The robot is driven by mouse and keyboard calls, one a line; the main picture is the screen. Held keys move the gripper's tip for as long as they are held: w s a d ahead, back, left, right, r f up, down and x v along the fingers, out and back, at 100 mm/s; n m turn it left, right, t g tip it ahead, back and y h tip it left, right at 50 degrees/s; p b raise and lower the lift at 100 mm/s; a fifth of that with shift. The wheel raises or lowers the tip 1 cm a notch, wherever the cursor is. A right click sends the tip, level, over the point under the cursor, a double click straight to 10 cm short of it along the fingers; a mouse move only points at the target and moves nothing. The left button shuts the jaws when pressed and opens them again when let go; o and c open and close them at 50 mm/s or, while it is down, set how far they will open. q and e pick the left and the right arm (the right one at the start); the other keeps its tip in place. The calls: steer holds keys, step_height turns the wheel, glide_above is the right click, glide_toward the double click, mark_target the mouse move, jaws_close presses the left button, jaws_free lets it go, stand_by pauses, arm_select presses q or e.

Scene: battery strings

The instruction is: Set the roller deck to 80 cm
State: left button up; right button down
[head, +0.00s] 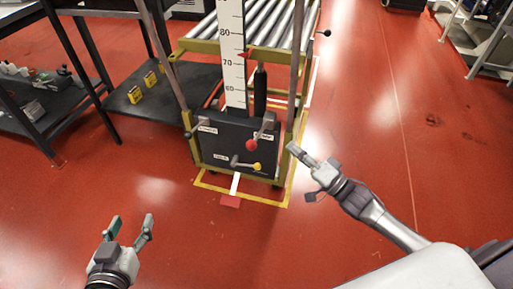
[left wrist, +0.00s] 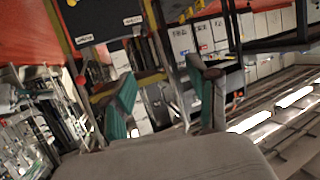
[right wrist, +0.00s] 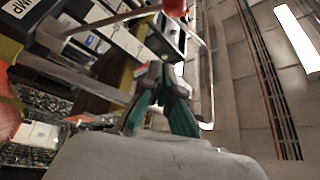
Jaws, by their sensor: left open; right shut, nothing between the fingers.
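The roller deck (head: 285,25) stands at the top middle of the head view. An upright white scale (head: 232,45) in front reads 60, 70 and 80, with a red pointer (head: 243,55) a little above 70. A dark control box (head: 222,150) below carries a lever with a red knob (head: 251,146) and a lower one with a yellow knob (head: 257,166). My right gripper (head: 294,149) is shut and empty, right of the box. My left gripper (head: 133,226) is open and empty over the floor, lower left.
A yellow frame (head: 192,150) surrounds the box, with yellow tape (head: 250,198) on the red floor around its foot. The floor right of the deck is mostly clear.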

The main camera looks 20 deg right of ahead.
steer(key=shift+w, duration=0.15)
steer(key=b+x, duration=0.2)
steer(key=x, duration=0.8)
arm_select(q)
step_height(320, 180, up, 13)
steer(key=d+t+h+b, duration=0.1)
steer(key=d+t+h, duration=0.1)
steer(key=t, duration=0.6)
steer(key=shift+t+h, duration=0.4)
steer(key=shift+h, duration=0.1)
arm_select(e)
steer(key=shift+s+a+f, duration=1.1)
steer(key=shift+s+f, duration=0.05)
steer(key=shift+s, duration=0.15)
arm_select(q)
steer(key=shift+r, duration=0.1)
arm_select(e)
steer(key=shift+f, duration=0.15)
